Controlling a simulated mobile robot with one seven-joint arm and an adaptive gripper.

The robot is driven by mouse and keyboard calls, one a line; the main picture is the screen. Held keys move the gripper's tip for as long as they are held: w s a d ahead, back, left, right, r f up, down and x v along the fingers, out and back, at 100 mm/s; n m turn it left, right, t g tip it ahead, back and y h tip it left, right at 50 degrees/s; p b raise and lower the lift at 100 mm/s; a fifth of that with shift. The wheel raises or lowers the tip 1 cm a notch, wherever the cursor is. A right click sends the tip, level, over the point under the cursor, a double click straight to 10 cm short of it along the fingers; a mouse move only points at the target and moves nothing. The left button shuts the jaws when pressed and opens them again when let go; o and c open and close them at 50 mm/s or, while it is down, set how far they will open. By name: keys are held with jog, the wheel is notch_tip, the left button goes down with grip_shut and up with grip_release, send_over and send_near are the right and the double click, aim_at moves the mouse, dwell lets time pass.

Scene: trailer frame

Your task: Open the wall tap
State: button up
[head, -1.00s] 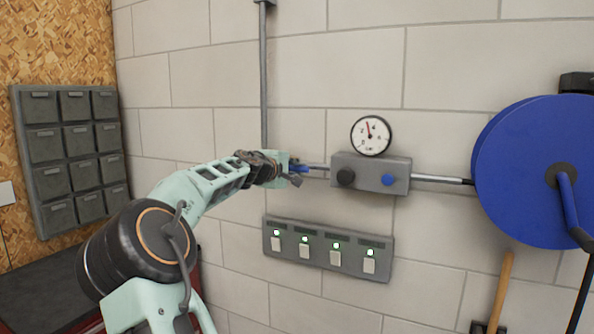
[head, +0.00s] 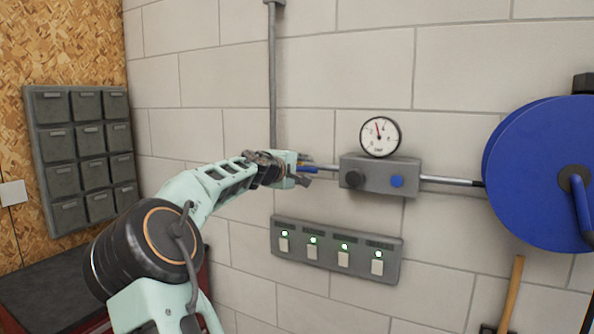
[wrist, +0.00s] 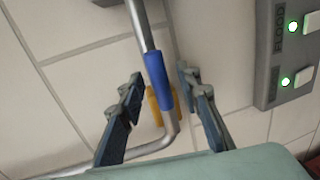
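The wall tap shows in the wrist view as a blue lever sleeve (wrist: 158,80) with a yellow-orange part (wrist: 153,106) behind it, on a grey pipe (wrist: 143,22) that bends at its lower end. In the head view the blue lever (head: 309,169) sits left of the grey valve box. My gripper (wrist: 160,76) is open, with one dark finger on each side of the blue sleeve. Gaps show between the fingers and the sleeve; depth is hard to judge. In the head view my gripper (head: 301,173) is at the pipe, partly covering the tap.
A grey box (head: 379,175) with a black and a blue knob carries a round gauge (head: 380,136). A switch panel (head: 337,250) with green lights is mounted below. A blue hose reel (head: 540,175) is at right and grey drawers (head: 83,158) at left.

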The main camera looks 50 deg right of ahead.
jog(key=v, duration=1.1)
jog(key=shift+a, duration=0.25)
jog(key=shift+s+r, duration=0.1)
